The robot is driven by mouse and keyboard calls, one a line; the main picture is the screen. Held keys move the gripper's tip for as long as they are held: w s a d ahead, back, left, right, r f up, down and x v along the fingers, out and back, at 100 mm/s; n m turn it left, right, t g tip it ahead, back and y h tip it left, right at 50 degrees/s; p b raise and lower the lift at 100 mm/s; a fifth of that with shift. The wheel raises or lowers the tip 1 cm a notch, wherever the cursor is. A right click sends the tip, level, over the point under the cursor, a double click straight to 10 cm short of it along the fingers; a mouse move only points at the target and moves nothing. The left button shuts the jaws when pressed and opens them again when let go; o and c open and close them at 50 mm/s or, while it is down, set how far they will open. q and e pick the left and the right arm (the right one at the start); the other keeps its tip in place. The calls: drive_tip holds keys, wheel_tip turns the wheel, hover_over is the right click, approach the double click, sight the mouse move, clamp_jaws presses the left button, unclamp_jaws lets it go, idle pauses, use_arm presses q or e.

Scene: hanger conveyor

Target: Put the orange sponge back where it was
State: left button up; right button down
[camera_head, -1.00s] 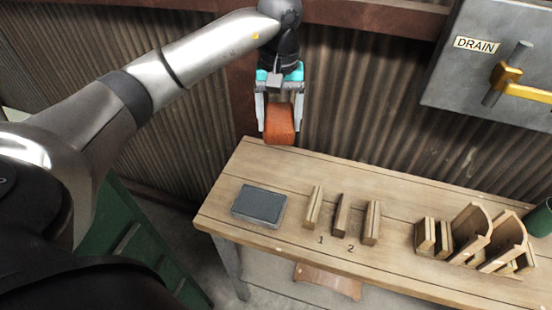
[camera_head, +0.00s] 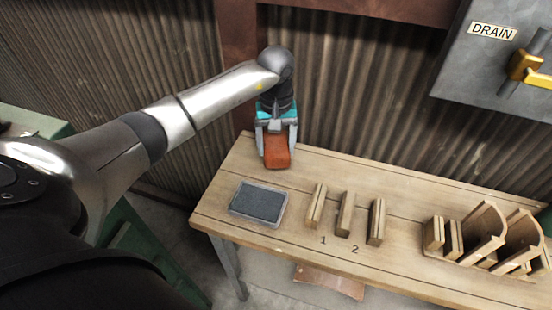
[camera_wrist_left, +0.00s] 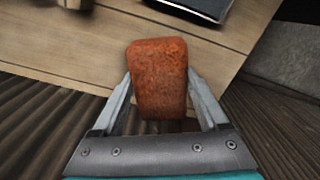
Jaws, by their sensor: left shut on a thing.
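The orange sponge (camera_head: 277,152) is a reddish-orange block held between the fingers of my left gripper (camera_head: 276,140). In the head view it is at the back left edge of the wooden table (camera_head: 300,168), in front of the corrugated wall. The left wrist view shows the sponge (camera_wrist_left: 159,78) between both fingertips, with the table top behind it. Whether it touches the table I cannot tell. My right gripper is not in view.
A dark grey pad in a shallow tray (camera_head: 259,202) lies at the table's left. Upright wooden blocks (camera_head: 345,215) stand at marks 1 and 2. A wooden rack (camera_head: 483,240) stands at the right. A grey DRAIN panel (camera_head: 480,70) with a yellow handle hangs on the wall. The table's back left is clear.

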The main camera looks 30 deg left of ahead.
sight(276, 144)
use_arm(q)
wheel_tip(276, 144, down, 4)
drive_tip(key=shift+f+b, duration=0.15)
drive_tip(key=shift+b, duration=0.25)
drive_tip(key=shift+f, duration=0.2)
drive_tip(key=o, duration=1.2)
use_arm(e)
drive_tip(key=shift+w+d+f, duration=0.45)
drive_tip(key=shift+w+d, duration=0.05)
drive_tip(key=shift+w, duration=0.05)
use_arm(q)
drive_tip(key=shift+r, duration=0.1)
drive_tip(key=shift+r, duration=0.2)
wheel_tip(276, 144, up, 11)
drive_tip(key=shift+f+p, duration=0.1)
drive_tip(key=shift+p, duration=0.85)
drive_tip(key=shift+r, duration=0.5)
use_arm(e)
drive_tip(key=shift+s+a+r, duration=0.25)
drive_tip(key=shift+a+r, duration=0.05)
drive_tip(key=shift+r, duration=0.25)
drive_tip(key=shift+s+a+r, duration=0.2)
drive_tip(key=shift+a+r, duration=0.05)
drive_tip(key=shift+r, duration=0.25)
